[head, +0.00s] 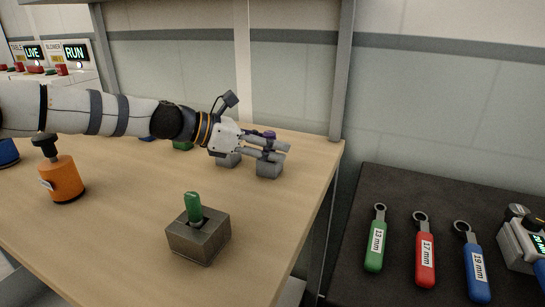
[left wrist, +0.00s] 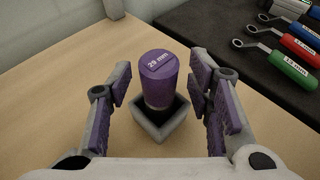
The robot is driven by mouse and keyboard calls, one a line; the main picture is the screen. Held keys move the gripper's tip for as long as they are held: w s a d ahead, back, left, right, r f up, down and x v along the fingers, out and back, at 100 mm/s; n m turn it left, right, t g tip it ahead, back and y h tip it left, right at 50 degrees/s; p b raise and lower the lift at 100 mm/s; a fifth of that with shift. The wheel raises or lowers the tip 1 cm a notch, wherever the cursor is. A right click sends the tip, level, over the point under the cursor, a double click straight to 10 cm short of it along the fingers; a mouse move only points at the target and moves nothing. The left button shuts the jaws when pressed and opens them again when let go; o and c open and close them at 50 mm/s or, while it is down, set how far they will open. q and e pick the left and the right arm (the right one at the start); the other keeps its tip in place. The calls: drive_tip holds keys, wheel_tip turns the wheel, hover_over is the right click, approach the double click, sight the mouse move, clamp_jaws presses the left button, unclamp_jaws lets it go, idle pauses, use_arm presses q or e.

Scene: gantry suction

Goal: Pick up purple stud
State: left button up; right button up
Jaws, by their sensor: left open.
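The purple stud (left wrist: 158,78) stands in a small square grey holder (left wrist: 160,126) in the left wrist view, its top marked "29 mm". In the head view only a bit of purple (head: 269,135) shows at the gripper, above a grey block (head: 268,169); the fingers hide most of the stud. My left gripper (head: 280,148) is open. In the left wrist view its fingers, with purple pads, stand on either side of the stud with gaps to it. My right gripper is not in view.
A green stud (head: 193,207) stands in a grey block (head: 199,240) at the table's front. An orange cylinder (head: 64,182) with a black knob stands at left. A dark bench (head: 395,185) at right bears green, red and blue tagged tools. A frame post (head: 342,70) rises behind.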

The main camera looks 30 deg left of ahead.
use_arm(q)
drive_tip(key=shift+r, duration=0.2)
clamp_jaws()
